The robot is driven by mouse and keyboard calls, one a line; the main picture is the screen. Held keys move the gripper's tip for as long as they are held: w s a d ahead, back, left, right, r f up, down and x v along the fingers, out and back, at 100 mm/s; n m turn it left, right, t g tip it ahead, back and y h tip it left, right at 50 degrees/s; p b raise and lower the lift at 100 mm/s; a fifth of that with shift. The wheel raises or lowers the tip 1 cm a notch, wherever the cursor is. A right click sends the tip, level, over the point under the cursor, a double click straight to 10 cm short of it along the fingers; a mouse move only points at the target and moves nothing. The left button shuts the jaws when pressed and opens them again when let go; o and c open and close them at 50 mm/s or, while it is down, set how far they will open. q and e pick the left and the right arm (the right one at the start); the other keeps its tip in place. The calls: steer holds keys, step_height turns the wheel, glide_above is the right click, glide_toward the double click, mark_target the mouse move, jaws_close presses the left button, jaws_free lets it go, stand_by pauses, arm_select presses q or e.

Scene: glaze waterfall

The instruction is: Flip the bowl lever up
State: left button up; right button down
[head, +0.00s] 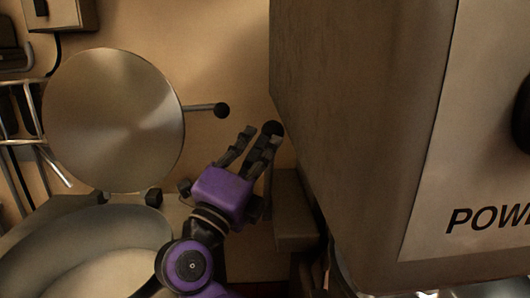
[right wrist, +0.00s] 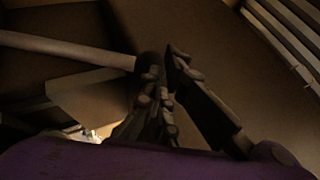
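A lever rod with a black ball knob (head: 272,128) is at the fingertips of my right gripper (head: 262,141), beside the large machine. In the right wrist view the lever rod (right wrist: 70,47) comes in from the left and ends in a dark knob close to the fingertips (right wrist: 168,68). The fingers extend beside the knob, and the tips look close together; I cannot tell whether they touch it or how far they are apart. My left gripper is not in view.
The large machine body (head: 350,120) with a POWER panel (head: 480,180) fills the right side, close to my right gripper. A round metal disc (head: 112,120) stands at the left above a pale bowl-like shape (head: 85,245). A wire rack (head: 22,140) is at the far left.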

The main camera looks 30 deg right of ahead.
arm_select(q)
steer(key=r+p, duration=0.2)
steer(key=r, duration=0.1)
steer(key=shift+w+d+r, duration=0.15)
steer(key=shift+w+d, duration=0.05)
arm_select(e)
steer(key=w+d+r, duration=0.3)
steer(key=w+r, duration=0.1)
steer(key=w, duration=0.1)
steer(key=shift+w, duration=0.35)
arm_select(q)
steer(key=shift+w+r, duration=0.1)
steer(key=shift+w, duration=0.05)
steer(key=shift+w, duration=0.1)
arm_select(e)
steer(key=shift+f, duration=0.1)
